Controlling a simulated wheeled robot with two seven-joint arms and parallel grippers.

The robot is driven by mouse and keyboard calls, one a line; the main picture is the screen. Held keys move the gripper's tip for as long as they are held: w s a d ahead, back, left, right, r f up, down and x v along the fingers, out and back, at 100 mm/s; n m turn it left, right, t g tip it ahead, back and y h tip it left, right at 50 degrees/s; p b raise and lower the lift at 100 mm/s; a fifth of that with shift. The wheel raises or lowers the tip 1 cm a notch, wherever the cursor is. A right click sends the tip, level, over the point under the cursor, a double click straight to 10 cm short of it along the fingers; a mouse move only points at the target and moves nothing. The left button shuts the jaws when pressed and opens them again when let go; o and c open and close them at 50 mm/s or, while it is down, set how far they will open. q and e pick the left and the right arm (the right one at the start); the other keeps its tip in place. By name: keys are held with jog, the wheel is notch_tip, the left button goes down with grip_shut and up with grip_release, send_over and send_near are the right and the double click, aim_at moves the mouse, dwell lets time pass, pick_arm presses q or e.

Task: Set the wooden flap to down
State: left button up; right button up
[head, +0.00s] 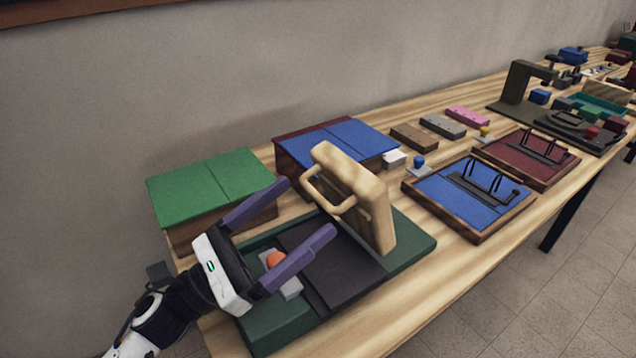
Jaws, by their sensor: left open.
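The wooden flap (362,200) is a thick pale board standing up, slightly tilted, on a dark green base (412,243) with a black panel (335,270). A pale wooden handle (328,196) sticks out from its left face. My left gripper (310,208) comes in from the left with its two purple fingers spread wide. Its fingers point towards the handle, and it appears empty. An orange knob (276,259) on a grey plate shows between the gripper and the base. My right gripper is not in view.
A green-topped box (210,187) and a blue-topped box (345,138) stand behind the base. Blue (465,203) and dark red (528,157) framed panels with black handles lie to the right. The wall runs along the back of the table.

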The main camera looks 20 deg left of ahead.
aim_at(318, 193)
pick_arm(q)
jog(key=p+x, duration=0.1)
jog(key=x, duration=0.3)
jog(key=shift+w+d+r, duration=0.1)
jog(key=shift+w, duration=0.1)
jog(key=shift+w+d, duration=0.1)
jog(key=c, duration=1.2)
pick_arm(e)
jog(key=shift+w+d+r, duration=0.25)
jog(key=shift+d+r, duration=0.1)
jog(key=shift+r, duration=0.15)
pick_arm(q)
jog(key=shift+w+r, duration=0.1)
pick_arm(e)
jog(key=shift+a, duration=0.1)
